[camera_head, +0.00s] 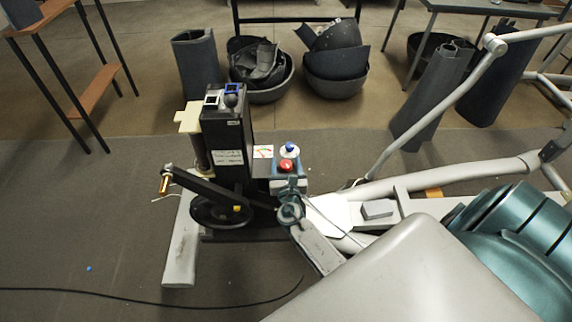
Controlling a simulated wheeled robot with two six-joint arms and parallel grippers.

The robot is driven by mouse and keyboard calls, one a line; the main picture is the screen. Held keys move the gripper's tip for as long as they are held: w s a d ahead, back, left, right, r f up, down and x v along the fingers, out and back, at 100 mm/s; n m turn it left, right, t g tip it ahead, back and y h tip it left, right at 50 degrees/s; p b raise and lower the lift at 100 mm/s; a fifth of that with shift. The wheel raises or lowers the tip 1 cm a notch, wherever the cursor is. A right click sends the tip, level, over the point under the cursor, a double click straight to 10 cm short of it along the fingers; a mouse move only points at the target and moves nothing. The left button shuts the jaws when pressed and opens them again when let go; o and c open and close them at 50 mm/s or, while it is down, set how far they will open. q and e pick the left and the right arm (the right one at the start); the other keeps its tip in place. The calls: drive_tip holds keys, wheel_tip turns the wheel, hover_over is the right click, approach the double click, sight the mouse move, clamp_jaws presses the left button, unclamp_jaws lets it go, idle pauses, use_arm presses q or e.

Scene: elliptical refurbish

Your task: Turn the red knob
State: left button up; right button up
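The red knob (286,166) is a small round cap on a pale panel beside a dark upright machine housing (228,135). A blue knob on a white base (289,148) sits just behind it. My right gripper (288,184) reaches in from the lower right, its teal and grey end right in front of the red knob. The knob's top shows, and its lower front side is hidden by the gripper. I cannot tell whether the fingers touch the knob or how far apart they are. My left gripper is not in view.
A crank arm with a brass-coloured pedal pin (165,182) sticks out left of the housing. Grey frame tubes (440,105) run along the right. Dark bins (335,72) stand behind. A black cable (130,295) lies on the open floor at the front left.

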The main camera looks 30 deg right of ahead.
drive_tip(key=shift+s+f, duration=0.1)
drive_tip(key=shift+s+a, duration=0.25)
drive_tip(key=shift+s, duration=0.05)
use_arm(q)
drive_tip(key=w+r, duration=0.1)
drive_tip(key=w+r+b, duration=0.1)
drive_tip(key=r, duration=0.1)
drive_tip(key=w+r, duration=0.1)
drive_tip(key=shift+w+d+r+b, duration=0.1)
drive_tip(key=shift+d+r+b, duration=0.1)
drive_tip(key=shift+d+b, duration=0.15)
use_arm(e)
drive_tip(key=v, duration=1)
drive_tip(key=shift+d, duration=0.1)
